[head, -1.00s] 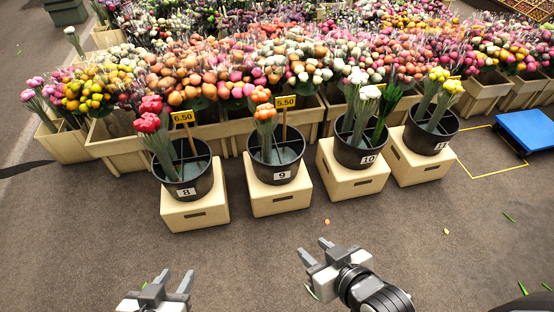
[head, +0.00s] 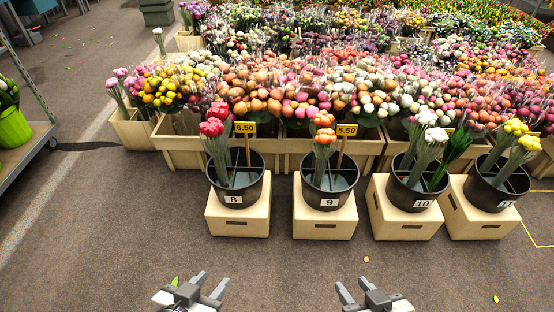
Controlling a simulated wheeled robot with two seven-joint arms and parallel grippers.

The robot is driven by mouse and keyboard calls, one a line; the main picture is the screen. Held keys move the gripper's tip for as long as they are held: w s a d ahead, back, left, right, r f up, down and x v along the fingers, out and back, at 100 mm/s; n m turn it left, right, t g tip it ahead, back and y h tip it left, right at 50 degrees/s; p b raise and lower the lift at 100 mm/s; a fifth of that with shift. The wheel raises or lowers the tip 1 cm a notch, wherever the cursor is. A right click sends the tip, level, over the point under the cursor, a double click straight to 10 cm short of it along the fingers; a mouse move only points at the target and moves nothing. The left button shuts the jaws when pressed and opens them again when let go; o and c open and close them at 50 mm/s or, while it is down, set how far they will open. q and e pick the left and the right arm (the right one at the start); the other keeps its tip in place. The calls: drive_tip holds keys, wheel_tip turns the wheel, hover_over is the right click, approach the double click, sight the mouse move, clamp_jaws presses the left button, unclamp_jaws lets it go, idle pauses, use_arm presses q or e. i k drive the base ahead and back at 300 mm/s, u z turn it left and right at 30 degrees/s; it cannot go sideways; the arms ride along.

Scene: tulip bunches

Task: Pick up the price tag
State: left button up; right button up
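A yellow price tag reading 6.50 (head: 245,128) stands on a wooden stick in black bucket 8 (head: 238,194), beside red tulips. A second yellow tag reading 5.50 (head: 346,130) stands on a stick in black bucket 9 (head: 328,196), beside orange tulips. Further yellow tags behind the flowers of bucket 10 (head: 415,195) and the rightmost bucket are mostly hidden. My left gripper (head: 209,282) is open and empty over the floor in front of bucket 8. My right gripper (head: 352,287) is open and empty in front of bucket 9. Both are well short of the tags.
The buckets stand on cream crates (head: 240,222) in a row. Behind them are wooden troughs (head: 180,152) packed with tulip bunches. A cart with a green pot (head: 14,128) is at the left edge. The floor (head: 120,230) before the crates is open, with a few leaves.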

sight(245, 127)
drive_tip(key=z, duration=0.25)
drive_tip(key=k, duration=0.35)
drive_tip(key=u, duration=1.4)
drive_tip(key=i, duration=1.75)
drive_tip(key=z, duration=0.65)
drive_tip(key=i, duration=0.45)
drive_tip(key=z, duration=0.05)
